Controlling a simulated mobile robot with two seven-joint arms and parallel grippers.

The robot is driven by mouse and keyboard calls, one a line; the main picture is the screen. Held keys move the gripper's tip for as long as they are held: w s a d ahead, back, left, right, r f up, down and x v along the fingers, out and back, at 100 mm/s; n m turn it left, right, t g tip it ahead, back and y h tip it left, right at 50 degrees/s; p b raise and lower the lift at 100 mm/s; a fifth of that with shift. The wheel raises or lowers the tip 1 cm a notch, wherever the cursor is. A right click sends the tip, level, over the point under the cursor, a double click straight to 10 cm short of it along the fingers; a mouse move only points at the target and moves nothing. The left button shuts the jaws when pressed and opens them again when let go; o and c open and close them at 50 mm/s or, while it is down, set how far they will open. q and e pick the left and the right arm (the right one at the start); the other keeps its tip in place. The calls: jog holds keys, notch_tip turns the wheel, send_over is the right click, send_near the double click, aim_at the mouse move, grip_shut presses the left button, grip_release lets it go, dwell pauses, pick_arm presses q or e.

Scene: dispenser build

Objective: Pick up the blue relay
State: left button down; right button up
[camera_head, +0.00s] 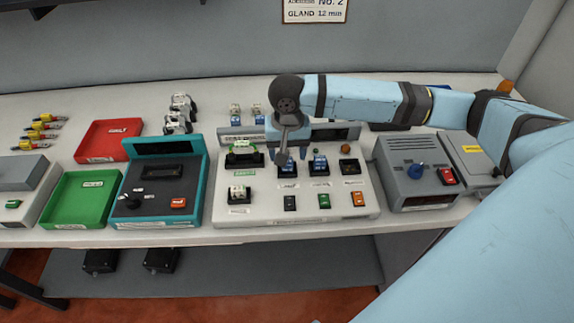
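On the white panel (300,209) there are two small blue relays in black sockets. One blue relay (289,169) is right below and beside my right gripper's fingertips, which partly cover it. The other blue relay (320,164) sits just to its right, uncovered. My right gripper (282,158) points down from an arm that reaches in from the right. Whether its fingers touch the relay, or are open or shut, is too small to tell. My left gripper is not in view.
Small white and blue parts (235,118) stand behind the panel. A teal tester (194,196), green tray (62,217) and red tray (84,156) are to the left. A grey box (397,152) with a red switch stands close at the right. My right arm spans the back right.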

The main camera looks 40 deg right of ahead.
jog(key=f, duration=0.3)
jog(key=w+f, duration=0.1)
jog(key=f, duration=0.1)
jog(key=shift+d, duration=0.25)
jog(key=c, duration=1)
jog(key=shift+r, duration=0.15)
